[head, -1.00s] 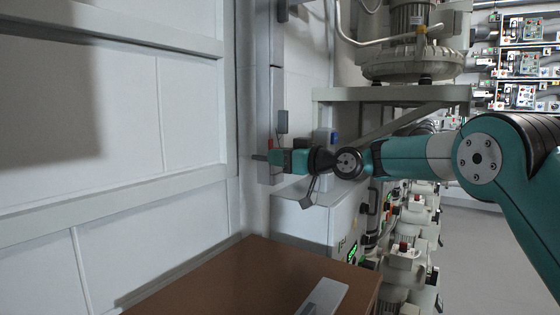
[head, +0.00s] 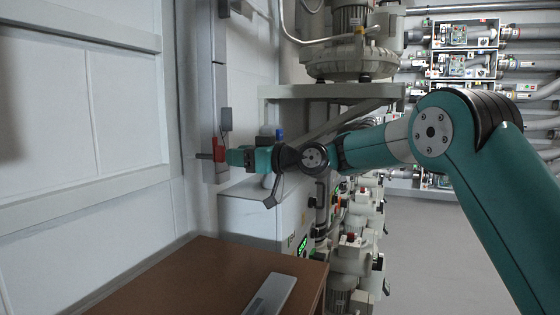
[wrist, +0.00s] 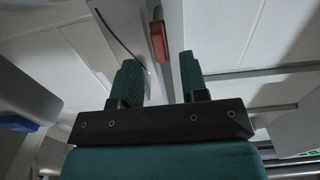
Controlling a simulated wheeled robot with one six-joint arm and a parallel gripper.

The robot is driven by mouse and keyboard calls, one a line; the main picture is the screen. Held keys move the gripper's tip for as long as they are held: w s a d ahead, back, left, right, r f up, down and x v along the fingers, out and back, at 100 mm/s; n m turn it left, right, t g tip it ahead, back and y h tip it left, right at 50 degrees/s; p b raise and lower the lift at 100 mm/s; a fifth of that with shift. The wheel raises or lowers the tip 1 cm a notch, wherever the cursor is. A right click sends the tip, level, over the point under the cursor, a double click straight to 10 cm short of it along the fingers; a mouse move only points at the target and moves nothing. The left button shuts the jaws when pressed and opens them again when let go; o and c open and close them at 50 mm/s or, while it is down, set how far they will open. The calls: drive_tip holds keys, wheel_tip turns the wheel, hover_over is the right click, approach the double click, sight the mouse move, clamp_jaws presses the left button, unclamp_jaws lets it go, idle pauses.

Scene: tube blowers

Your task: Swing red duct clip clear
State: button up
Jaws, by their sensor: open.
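The red duct clip (head: 219,150) is on a narrow grey upright duct (head: 221,100) against the white wall. In the wrist view the red clip (wrist: 158,42) lies beyond the fingertips, roughly in line with the gap between them. My gripper (head: 230,156) is teal and stretched toward the clip from the right, close beside it in the head view. In the wrist view my gripper (wrist: 158,78) has its two fingers apart with nothing between them. Whether a finger touches the clip cannot be told.
A brown-topped table (head: 190,275) with a grey flat piece (head: 271,295) stands in front. A light grey cabinet (head: 258,212) is below my arm. A blue part (head: 279,134) sits behind my wrist. A motor blower (head: 350,55) stands on a shelf. Floor at right is clear.

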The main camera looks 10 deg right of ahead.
drive_tip(key=v, duration=1.3)
drive_tip(key=shift+b, duration=0.4)
drive_tip(key=s+a+f+m+g+h, duration=0.1)
drive_tip(key=s+a+f+g+h, duration=0.25)
drive_tip(key=s, duration=0.45)
drive_tip(key=s+a+f+g+h, duration=0.2)
drive_tip(key=s+a+f, duration=0.15)
drive_tip(key=s, duration=0.45)
drive_tip(key=s+d+f+m+g+h, duration=0.1)
drive_tip(key=s+d+f+g+h, duration=0.15)
drive_tip(key=s, duration=0.45)
drive_tip(key=s+d+f+m+g+h, duration=0.1)
drive_tip(key=s+f, duration=0.3)
drive_tip(key=s, duration=0.2)
drive_tip(key=s+d+f+m+g+h, duration=0.1)
drive_tip(key=s+d+f+h, duration=0.15)
drive_tip(key=s, duration=0.45)
wheel_tip(320, 180, up, 26)
drive_tip(key=p, duration=2.6)
drive_tip(key=shift+f+y, duration=0.2)
drive_tip(key=shift+y, duration=0.15)
